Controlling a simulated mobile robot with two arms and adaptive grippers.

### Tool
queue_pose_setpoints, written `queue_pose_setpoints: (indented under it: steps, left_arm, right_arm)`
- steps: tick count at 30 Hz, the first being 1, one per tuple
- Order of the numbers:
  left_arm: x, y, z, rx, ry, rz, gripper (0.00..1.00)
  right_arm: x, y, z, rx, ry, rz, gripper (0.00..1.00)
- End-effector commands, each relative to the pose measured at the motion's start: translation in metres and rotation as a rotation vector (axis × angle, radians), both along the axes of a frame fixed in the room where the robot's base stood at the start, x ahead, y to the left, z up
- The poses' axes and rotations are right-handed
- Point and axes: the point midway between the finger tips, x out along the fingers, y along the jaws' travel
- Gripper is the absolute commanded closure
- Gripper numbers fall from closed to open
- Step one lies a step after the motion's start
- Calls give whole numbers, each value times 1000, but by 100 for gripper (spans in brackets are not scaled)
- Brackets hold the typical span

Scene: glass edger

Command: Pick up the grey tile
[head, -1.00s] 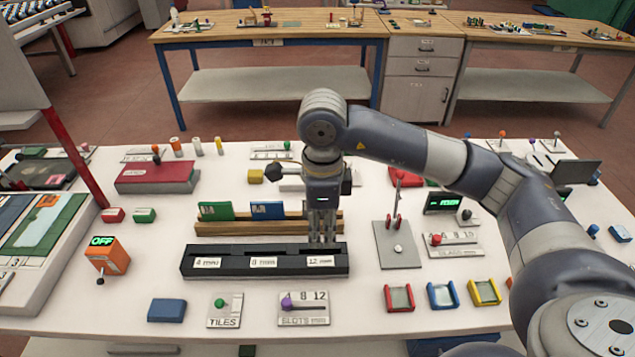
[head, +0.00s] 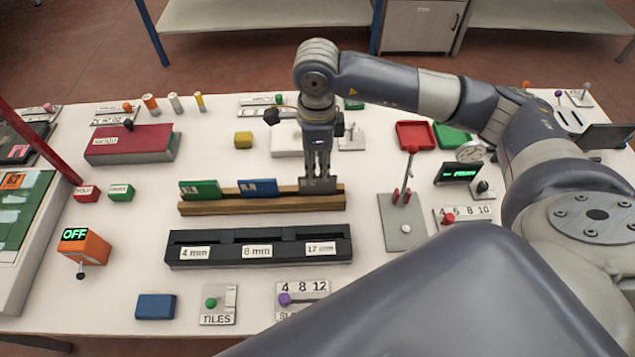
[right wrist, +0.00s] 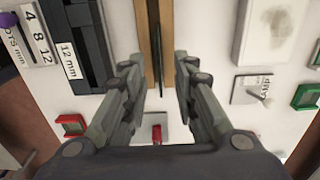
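The grey tile (head: 318,184) stands upright at the right end of the wooden rack (head: 255,204), beside a blue tile (head: 257,188) and a green tile (head: 200,189). My right gripper (head: 318,172) points down at the grey tile's top edge. In the right wrist view my right gripper (right wrist: 159,66) is open, its two fingers apart on either side of the rack line. The tile shows there as a thin dark edge (right wrist: 160,60) between them, with gaps on both sides. My left gripper is not in view.
A black block (head: 258,246) with 4, 8 and 12 mm slots lies in front of the rack. A plate with a red lever (head: 404,225) stands to the right. A red box (head: 128,145) is at the back left. My arm covers the lower right.

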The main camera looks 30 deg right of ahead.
Motion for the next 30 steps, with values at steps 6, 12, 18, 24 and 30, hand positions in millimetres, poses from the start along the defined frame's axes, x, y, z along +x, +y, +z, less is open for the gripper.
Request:
queue_pose_setpoints:
  steps: [6, 12, 18, 24, 30]
  left_arm:
    - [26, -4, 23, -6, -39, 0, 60]
    - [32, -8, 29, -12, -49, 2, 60]
    - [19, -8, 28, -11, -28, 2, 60]
    - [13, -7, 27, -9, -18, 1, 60]
    - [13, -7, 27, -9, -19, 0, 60]
  right_arm:
    - [-4, 0, -23, -2, 7, 0, 73]
    - [-3, 0, -48, 0, 2, 1, 73]
    - [-3, 0, -52, 0, 0, 1, 73]
    - [-3, 0, -52, 0, 0, 1, 100]
    - [-3, 0, -51, 0, 0, 1, 100]
